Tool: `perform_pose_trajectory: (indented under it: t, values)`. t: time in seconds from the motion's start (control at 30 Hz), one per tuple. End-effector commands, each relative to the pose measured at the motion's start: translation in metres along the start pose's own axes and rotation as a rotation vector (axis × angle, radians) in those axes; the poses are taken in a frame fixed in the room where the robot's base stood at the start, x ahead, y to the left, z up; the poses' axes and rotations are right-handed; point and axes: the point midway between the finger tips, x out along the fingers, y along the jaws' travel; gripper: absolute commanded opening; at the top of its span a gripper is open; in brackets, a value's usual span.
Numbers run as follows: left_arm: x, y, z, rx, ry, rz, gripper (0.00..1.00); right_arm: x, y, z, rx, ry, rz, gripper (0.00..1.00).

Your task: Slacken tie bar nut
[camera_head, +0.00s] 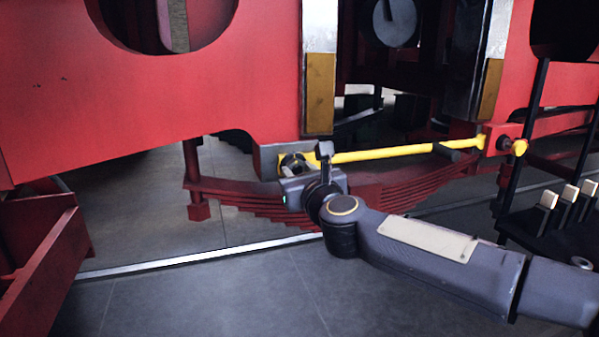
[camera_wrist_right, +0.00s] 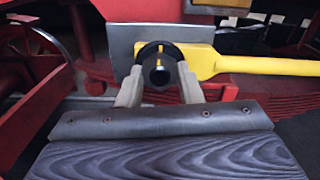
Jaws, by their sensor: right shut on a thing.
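The yellow tie bar (camera_head: 385,152) runs across the gap in the red frame, above the leaf spring; it also shows in the right wrist view (camera_wrist_right: 265,66). At its left end is the dark round tie bar nut (camera_head: 290,163), with a dark stud end facing me in the right wrist view (camera_wrist_right: 158,68). My right gripper (camera_head: 295,173) is at this nut. In the right wrist view its two pale fingers (camera_wrist_right: 160,88) sit on either side of the nut, shut on it. The gripper partly hides the nut in the head view. My left gripper is not in view.
The dark red leaf spring (camera_head: 385,190) lies just below and behind my right gripper. The red frame plate (camera_head: 130,110) stands at left. A black rack with pale-topped handles (camera_head: 560,205) stands at right. The grey floor (camera_head: 210,290) in front is clear at lower left.

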Motion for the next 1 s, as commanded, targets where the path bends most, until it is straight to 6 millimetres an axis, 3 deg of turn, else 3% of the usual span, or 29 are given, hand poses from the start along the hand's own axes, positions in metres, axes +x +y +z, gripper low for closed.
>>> perform_pose_trajectory:
  t: [1.0]
  values:
    - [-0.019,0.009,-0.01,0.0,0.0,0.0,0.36,0.0,0.001,0.001,-0.938,0.0,0.001,0.1]
